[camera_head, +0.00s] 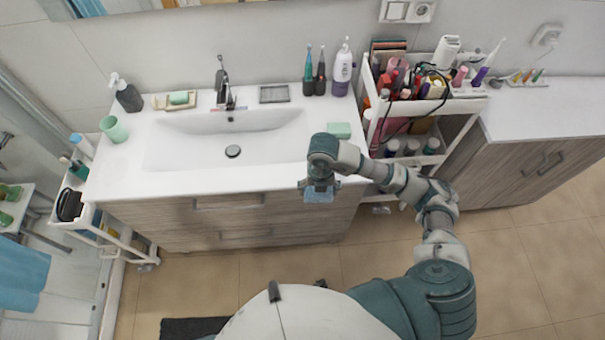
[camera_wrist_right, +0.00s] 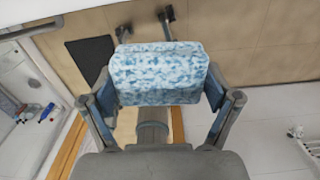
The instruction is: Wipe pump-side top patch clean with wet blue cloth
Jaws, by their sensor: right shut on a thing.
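My right gripper (camera_head: 319,192) is in front of the vanity's front edge, right of the basin, pointing down. It is shut on a blue cloth (camera_head: 322,194). In the right wrist view the blue-and-white mottled cloth (camera_wrist_right: 158,75) sits as a folded pad between the two fingers (camera_wrist_right: 160,110). The white vanity top (camera_head: 120,165) surrounds the basin (camera_head: 195,150). A dark pump bottle (camera_head: 127,94) stands at its back left, and a white-and-purple pump bottle (camera_head: 342,70) at its back right. I cannot make out a distinct dirty patch. My left gripper is not in view.
A green block (camera_head: 339,130) lies on the top right of the basin, just behind my wrist. A green cup (camera_head: 114,128) stands at the left. A crowded white cart (camera_head: 462,105) adjoins the right side. The front left top is clear.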

